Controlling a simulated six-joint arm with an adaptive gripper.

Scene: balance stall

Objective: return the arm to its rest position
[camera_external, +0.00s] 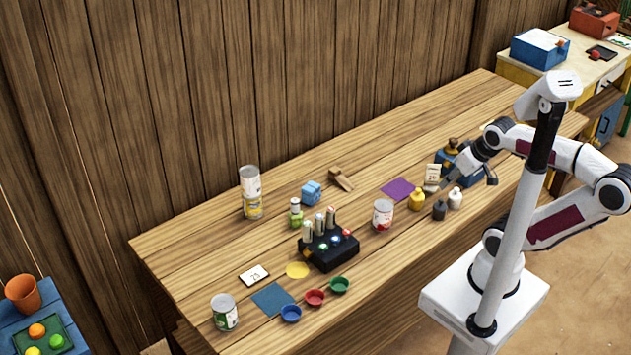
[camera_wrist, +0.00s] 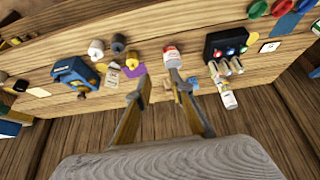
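My gripper (camera_external: 468,182) is at the right part of the wooden table (camera_external: 190,258), above its surface and in front of the blue device with a dark top (camera_external: 463,160). My white arm (camera_external: 560,150) reaches left from its base and is bent at the elbow. In the wrist view the two fingers (camera_wrist: 162,82) are spread apart with nothing held between them. The table lies beyond the fingertips. The gripper hides part of the blue device in the external view.
Small bottles (camera_external: 416,199), a red-and-white can (camera_external: 382,214) and a purple sheet (camera_external: 398,189) lie left of my gripper. A black box with buttons and cylinders (camera_external: 328,246), coloured bowls (camera_external: 314,298) and stacked cans (camera_external: 251,192) stand farther left. A wooden wall runs behind.

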